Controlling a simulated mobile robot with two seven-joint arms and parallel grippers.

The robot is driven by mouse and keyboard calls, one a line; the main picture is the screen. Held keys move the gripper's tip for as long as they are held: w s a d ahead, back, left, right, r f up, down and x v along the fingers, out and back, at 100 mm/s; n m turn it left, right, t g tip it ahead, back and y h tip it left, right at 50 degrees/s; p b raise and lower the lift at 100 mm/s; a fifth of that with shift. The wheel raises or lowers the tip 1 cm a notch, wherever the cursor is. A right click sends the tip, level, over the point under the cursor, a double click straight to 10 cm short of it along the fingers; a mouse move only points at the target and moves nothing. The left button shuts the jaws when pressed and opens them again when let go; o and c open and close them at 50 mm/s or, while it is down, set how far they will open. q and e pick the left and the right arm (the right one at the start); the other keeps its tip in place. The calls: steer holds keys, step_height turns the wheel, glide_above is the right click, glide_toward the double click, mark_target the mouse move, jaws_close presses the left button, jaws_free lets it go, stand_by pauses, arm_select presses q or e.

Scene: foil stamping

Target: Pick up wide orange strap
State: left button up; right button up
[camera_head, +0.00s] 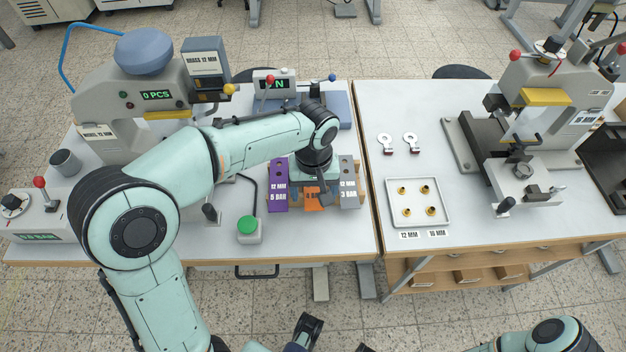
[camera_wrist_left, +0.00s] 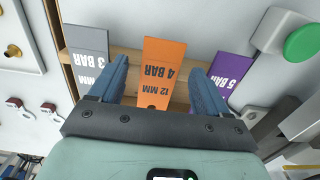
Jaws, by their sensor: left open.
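The wide orange strap (camera_wrist_left: 163,58), marked 12 MM 4 BAR, lies on the wooden rack between the grey and purple straps in the left wrist view. In the head view only a part of the orange strap (camera_head: 313,203) shows under my gripper. My left gripper (camera_wrist_left: 158,72) is open, with one blue finger on each side of the orange strap and visible gaps between. In the head view my left gripper (camera_head: 314,182) is over the rack, its fingers largely hidden.
The purple 5 BAR strap (camera_head: 278,187) and grey 3 BAR strap (camera_head: 348,186) stand close on either side. A green button (camera_head: 248,226) is left of the rack. A tray (camera_head: 447,220) with small brass parts and a second press (camera_head: 530,110) are on the right table.

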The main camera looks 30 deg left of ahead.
arm_select(q)
steer(key=c, duration=1.1)
step_height(320, 180, up, 20)
steer(key=p, duration=0.5)
steer(key=shift+r, duration=0.1)
steer(key=shift+r+p, duration=1.45)
steer(key=shift+p, duration=0.05)
